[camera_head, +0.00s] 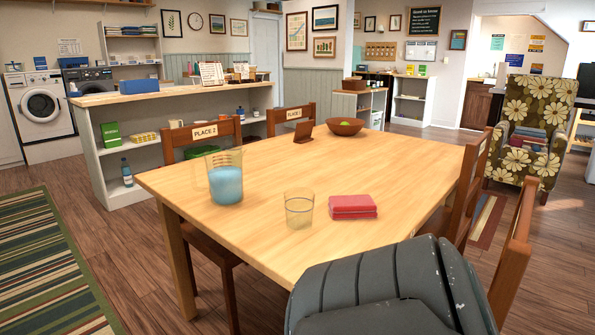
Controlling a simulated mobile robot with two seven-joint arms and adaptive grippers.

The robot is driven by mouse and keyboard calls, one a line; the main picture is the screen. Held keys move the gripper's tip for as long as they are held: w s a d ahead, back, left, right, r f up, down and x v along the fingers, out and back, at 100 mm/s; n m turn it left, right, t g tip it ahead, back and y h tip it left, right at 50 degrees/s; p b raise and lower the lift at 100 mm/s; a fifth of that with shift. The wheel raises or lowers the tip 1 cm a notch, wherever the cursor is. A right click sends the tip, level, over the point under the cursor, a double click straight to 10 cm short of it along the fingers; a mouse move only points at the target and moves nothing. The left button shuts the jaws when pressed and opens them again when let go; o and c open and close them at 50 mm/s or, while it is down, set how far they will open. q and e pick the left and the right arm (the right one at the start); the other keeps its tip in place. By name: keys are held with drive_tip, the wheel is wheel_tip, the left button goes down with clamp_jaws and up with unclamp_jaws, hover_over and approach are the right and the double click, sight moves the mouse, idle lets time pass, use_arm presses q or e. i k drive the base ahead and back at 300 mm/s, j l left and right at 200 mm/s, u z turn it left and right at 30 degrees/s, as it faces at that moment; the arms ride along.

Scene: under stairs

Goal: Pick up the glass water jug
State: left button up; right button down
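The glass water jug (225,178) stands upright on the wooden table (300,165), near its left edge. It is clear glass with a handle on its left side, and pale blue water fills its lower part. A clear drinking glass (299,209) stands to its right and nearer to me. Neither my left gripper nor my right gripper shows in this view.
A red folded cloth or book (352,206) lies right of the glass. A brown bowl (345,126) with something green sits at the far end. Chairs (291,115) surround the table. A grey ribbed shape covers the near right corner. Bare tabletop surrounds the jug.

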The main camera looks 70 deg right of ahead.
sight(224, 165)
drive_tip(key=k+z, duration=0.1)
drive_tip(key=z, duration=1.75)
